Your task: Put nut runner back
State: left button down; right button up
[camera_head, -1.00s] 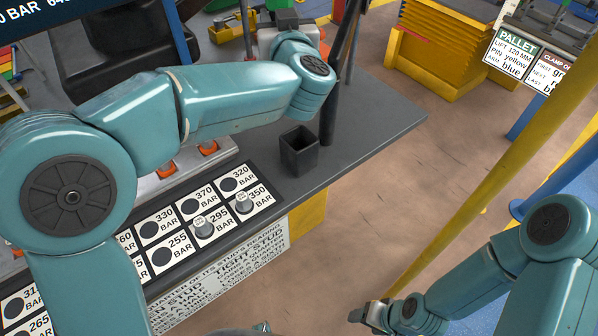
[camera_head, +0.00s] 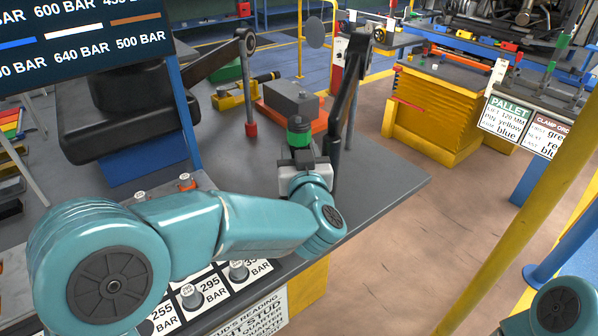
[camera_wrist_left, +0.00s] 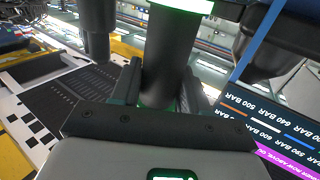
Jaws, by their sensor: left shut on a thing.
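The nut runner (camera_head: 299,130) is a dark cylinder with a green band. My left gripper (camera_head: 303,162) is shut on it and holds it roughly upright over the right part of the grey bench, in front of the grey box. In the left wrist view the dark body of the nut runner (camera_wrist_left: 168,50) stands between the two fingers of the left gripper (camera_wrist_left: 160,88), with a bright green ring above. The small black square holder on the bench, seen earlier, is hidden behind my left wrist. My right gripper is out of view.
A black arm-like post (camera_head: 346,100) stands close right of the nut runner. The grey box (camera_head: 291,101) on an orange base and a yellow tool (camera_head: 240,95) lie behind. A numbered stud board (camera_head: 215,290) is at the bench front. Bare bench lies to the right.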

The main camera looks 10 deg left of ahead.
pick_arm(q)
jog(key=shift+f+b, duration=0.3)
jog(key=shift+f, duration=1.8)
jog(key=shift+f, duration=0.15)
jog(key=c, duration=0.6)
grip_release()
jog(key=shift+f, duration=0.1)
jog(key=shift+o, duration=0.2)
jog(key=shift+s+d, duration=0.15)
jog(key=shift+s, duration=0.1)
jog(key=v, duration=1.1)
jog(key=shift+s+b, duration=0.25)
jog(key=shift+b, duration=0.15)
